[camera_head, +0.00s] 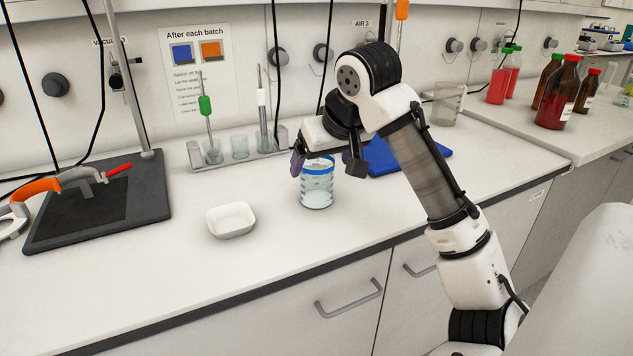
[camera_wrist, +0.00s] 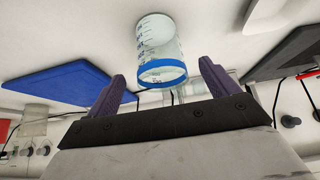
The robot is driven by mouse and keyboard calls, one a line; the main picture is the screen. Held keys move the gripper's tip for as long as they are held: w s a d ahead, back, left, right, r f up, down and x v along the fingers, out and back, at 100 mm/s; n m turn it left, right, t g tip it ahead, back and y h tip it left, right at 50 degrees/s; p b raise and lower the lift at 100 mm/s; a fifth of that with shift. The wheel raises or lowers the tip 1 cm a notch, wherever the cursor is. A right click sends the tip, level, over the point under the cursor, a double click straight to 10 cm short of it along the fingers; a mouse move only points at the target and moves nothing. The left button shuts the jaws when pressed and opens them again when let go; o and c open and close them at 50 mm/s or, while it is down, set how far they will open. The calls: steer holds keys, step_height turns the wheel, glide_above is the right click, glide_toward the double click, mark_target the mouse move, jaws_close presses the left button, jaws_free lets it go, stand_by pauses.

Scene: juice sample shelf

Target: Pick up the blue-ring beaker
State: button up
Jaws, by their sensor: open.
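The blue-ring beaker (camera_head: 317,188) is a clear glass beaker with a blue band near its rim, standing upright on the white bench. In the wrist view the beaker (camera_wrist: 158,48) shows with its blue band nearest my gripper and dark graduation marks on its side. My gripper (camera_head: 325,162) is open at the beaker's top. In the wrist view the purple fingers of my gripper (camera_wrist: 165,85) stand apart, one on each side of the beaker's rim end. I cannot tell how far down the rim lies between them.
A white weighing dish (camera_head: 231,220) lies front left of the beaker. A blue mat (camera_head: 405,158) lies behind right. A grey rack (camera_head: 196,163) with small glassware stands behind, a dark stand base (camera_head: 150,205) at left, another beaker (camera_head: 448,105) farther back. The front bench is clear.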

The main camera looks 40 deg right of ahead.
steer(key=shift+w+x, duration=0.15)
steer(key=shift+x, duration=1.05)
steer(key=shift+w+x, duration=0.15)
steer(key=shift+x, duration=1)
steer(key=shift+r, duration=0.2)
steer(key=c, duration=1.2)
steer(key=shift+c, duration=0.3)
steer(key=shift+d+r, duration=0.1)
steer(key=shift+r, duration=0.15)
